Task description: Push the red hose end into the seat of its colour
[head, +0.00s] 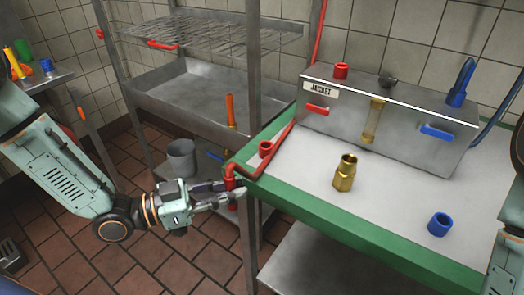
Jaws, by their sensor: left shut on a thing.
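My left gripper (231,194) is shut on the red hose end (230,178), just off the left edge of the green-edged table. The fingers hide part of the hose end, and a little red shows below them. The red hose (275,152) runs from it over the table corner and up behind the steel box (390,122) labelled JACKET. A red ring-shaped seat (341,71) stands on top of the box at its left and looks empty. My right gripper is out of view; only part of that arm shows at the right edge.
A red collar (265,149), a brass fitting (344,174) and a blue collar (439,224) stand on the white tabletop (300,180). A blue hose end (460,84) stands at the box's top right. A steel rack (200,95) is behind; a bucket (182,160) is below.

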